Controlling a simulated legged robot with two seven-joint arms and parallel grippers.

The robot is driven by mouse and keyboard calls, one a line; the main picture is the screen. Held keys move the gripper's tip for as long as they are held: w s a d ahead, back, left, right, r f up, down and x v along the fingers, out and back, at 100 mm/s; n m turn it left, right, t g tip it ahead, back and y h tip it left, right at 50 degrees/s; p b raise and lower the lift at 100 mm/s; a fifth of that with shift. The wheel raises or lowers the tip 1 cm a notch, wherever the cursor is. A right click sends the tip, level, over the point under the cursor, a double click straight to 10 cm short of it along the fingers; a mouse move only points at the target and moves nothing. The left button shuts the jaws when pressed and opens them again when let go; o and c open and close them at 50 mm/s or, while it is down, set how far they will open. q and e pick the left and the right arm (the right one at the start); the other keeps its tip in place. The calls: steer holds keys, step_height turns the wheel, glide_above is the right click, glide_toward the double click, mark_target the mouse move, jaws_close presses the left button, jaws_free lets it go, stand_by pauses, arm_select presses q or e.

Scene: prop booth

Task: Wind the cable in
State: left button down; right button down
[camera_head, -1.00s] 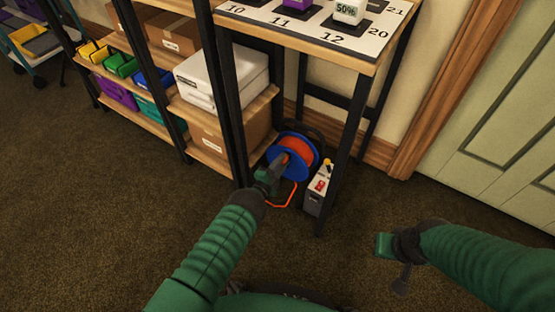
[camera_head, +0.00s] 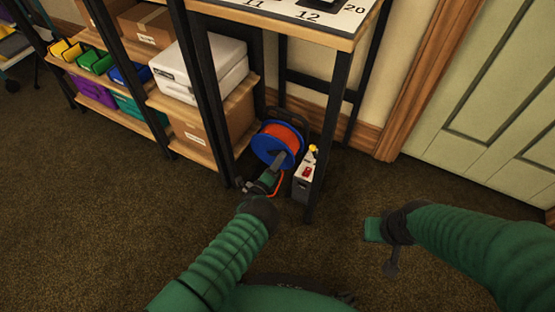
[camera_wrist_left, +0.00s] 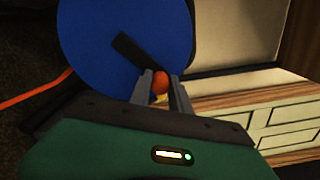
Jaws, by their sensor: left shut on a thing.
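A cable reel with blue side discs (camera_head: 267,150) and orange cable (camera_head: 287,137) wound on it stands on the floor under the tall table. A loose orange cable end (camera_head: 277,186) runs out low by the reel. My left gripper (camera_head: 277,162) reaches to the reel's near face. In the left wrist view the left gripper (camera_wrist_left: 161,88) is shut on a small orange-red knob (camera_wrist_left: 160,82) at the end of a dark crank arm (camera_wrist_left: 132,54) on the blue disc (camera_wrist_left: 110,45). The loose cable also shows there (camera_wrist_left: 38,90). My right gripper (camera_head: 373,229) hangs over bare carpet, away from the reel; its jaws are unclear.
A grey box with a red switch and yellow top (camera_head: 302,182) stands right of the reel, beside the table's front leg (camera_head: 318,178). Shelves with a white box (camera_head: 200,72) and bins are at left. A green door (camera_head: 490,90) is at right. The front carpet is clear.

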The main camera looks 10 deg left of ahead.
arm_select(q)
steer(key=shift+s+d+f+m, duration=0.1)
steer(key=shift+f+m, duration=0.25)
steer(key=shift+m, duration=0.05)
arm_select(e)
steer(key=shift+f, duration=0.2)
arm_select(q)
steer(key=c, duration=1.3)
jaws_free()
steer(key=shift+o, duration=0.5)
steer(key=shift+r, duration=0.1)
